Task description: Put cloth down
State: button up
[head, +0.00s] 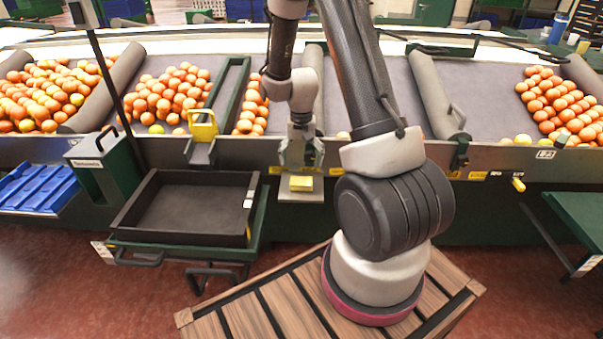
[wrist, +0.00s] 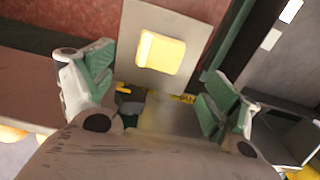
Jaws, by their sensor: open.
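The yellow cloth (head: 301,184) lies as a small folded block on a pale grey plate (head: 300,197) at the front of the sorting line. In the wrist view the cloth (wrist: 160,52) lies flat on the plate, apart from both fingers. My gripper (head: 301,158) is above the plate, pointing down. In the wrist view my gripper (wrist: 158,88) has its green-padded fingers spread wide with nothing between them.
An empty black crate (head: 183,240) stands on a green stand left of the plate. A yellow-topped device (head: 202,130) sits on the line's edge above it. Oranges (head: 168,92) lie in several bays behind. Blue trays (head: 38,187) are at far left.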

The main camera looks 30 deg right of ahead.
notch_tip(320, 180, up, 13)
jog(key=s+a+n+t, duration=0.1)
jog(key=s, duration=0.2)
jog(key=s+a+r+n+t, duration=0.3)
jog(key=s+a+r+n, duration=0.1)
jog(key=s+r, duration=1.2)
jog(key=s+n, duration=0.1)
jog(key=s, duration=0.3)
jog(key=shift+s+r+n, duration=0.35)
jog(key=shift+s+n, duration=0.05)
jog(key=shift+o, duration=0.4)
